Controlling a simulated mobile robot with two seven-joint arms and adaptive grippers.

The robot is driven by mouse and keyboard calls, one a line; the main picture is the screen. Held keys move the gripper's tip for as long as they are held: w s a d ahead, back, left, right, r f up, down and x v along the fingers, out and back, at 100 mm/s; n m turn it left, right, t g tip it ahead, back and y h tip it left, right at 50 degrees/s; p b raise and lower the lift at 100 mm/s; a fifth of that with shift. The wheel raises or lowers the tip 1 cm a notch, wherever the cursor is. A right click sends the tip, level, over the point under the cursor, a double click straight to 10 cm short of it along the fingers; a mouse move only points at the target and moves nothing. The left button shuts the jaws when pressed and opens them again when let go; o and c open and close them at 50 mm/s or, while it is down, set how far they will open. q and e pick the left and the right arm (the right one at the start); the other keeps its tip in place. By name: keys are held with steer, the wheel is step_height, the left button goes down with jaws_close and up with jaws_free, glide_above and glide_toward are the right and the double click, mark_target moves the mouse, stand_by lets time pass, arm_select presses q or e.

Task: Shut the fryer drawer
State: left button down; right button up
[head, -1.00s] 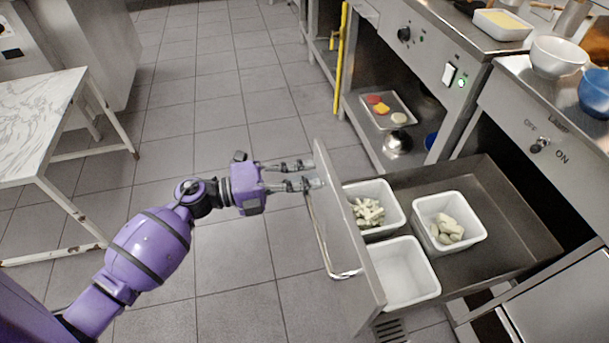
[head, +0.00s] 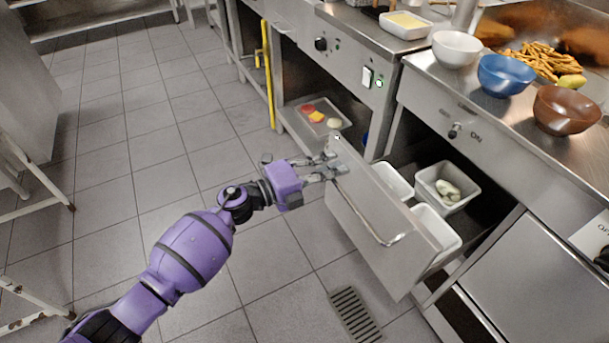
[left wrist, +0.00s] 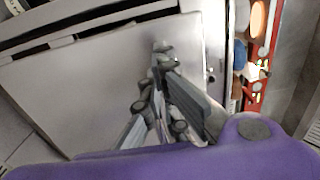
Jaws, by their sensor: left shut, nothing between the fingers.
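The fryer drawer (head: 365,205) is partly open, its steel front panel standing out from the counter with a bar handle (head: 372,236) on its outer face. Inside it are white tubs; one (head: 447,184) holds pale food pieces. My left gripper (head: 336,166) is at the outer face of the panel, near its upper far corner, and appears to touch it. Its fingers are shut and hold nothing. In the left wrist view the fingers (left wrist: 165,75) point at the plain panel (left wrist: 90,80). My right gripper is not in view.
The counter above carries a white bowl (head: 457,48), a blue bowl (head: 506,75), a brown bowl (head: 567,109) and fries. A shelf tray (head: 318,118) lies beyond the drawer. A yellow upright bar (head: 267,75) stands at the back. The tiled floor at left is mostly clear.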

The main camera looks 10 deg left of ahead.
arm_select(q)
steer(key=b+x, duration=0.6)
steer(key=x, duration=1.5)
steer(key=shift+w+d, duration=0.25)
steer(key=shift+w, duration=0.1)
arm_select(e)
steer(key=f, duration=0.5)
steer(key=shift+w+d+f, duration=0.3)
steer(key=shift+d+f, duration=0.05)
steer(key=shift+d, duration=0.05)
arm_select(q)
steer(key=shift+r, duration=0.1)
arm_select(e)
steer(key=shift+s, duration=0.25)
arm_select(q)
steer(key=p+v, duration=0.4)
steer(key=v, duration=1)
steer(key=shift+f, duration=0.2)
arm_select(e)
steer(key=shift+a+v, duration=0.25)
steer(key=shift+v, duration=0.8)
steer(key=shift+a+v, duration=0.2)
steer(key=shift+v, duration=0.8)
